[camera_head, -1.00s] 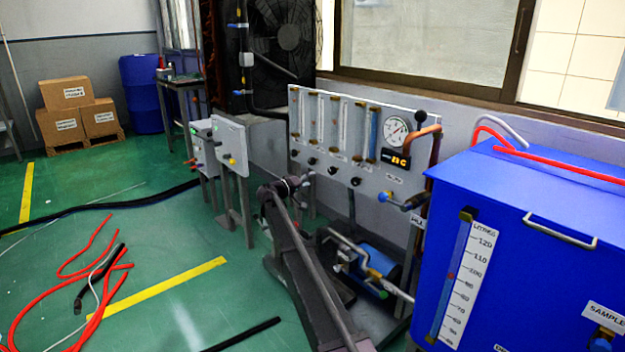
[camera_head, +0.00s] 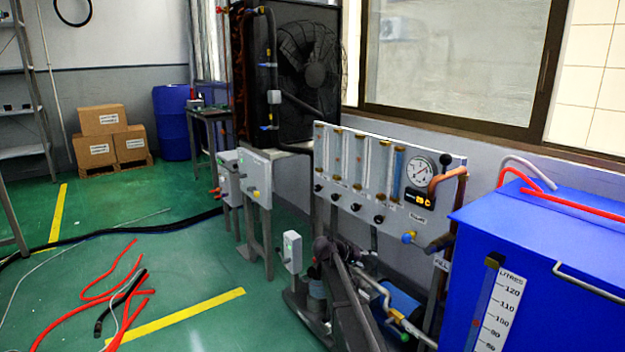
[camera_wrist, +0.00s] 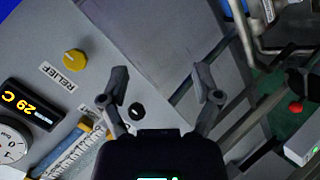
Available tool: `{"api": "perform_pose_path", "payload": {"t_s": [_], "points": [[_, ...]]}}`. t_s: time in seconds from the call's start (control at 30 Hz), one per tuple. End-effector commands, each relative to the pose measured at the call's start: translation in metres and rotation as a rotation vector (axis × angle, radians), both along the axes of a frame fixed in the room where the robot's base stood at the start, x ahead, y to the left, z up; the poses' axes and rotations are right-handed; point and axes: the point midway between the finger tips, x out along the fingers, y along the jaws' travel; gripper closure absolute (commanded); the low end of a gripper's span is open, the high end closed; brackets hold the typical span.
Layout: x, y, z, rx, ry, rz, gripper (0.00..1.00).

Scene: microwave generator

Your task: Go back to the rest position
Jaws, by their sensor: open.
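My gripper (camera_wrist: 162,82) is open in the wrist view, with its two grey fingers spread and nothing held between them. Behind the fingers is the grey instrument panel (camera_wrist: 160,35), with a yellow RELIEF knob (camera_wrist: 75,63) to the left. A small black knob (camera_wrist: 136,111) shows close to the left finger; I cannot tell the gap in depth. In the head view my arm (camera_head: 345,285) stands in front of the lower part of the panel (camera_head: 345,205). The gripper itself is not clear there.
A blue tank (camera_head: 545,255) stands at the right. A small white box (camera_head: 292,250) on a stand is just left of my arm. Red hoses (camera_head: 110,295) lie on the green floor. Boxes (camera_head: 110,140) and a blue drum (camera_head: 172,120) stand at the back left.

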Motion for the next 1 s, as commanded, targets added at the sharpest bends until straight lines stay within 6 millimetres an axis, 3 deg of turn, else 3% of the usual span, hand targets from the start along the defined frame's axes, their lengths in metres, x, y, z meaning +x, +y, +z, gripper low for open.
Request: {"api": "perform_pose_path", "payload": {"t_s": [0.03,0.23,0.5,0.7,1.0], "points": [[-0.032,-0.010,-0.004,0.048,0.031,-0.012,0.19],[-0.120,-0.026,-0.030,0.258,0.165,-0.040,0.19],[-0.239,-0.023,-0.051,0.554,0.327,-0.032,0.19],[-0.299,-0.011,-0.057,0.725,0.405,-0.003,0.19],[-0.358,0.005,-0.055,0.892,0.469,0.039,0.19]]}}
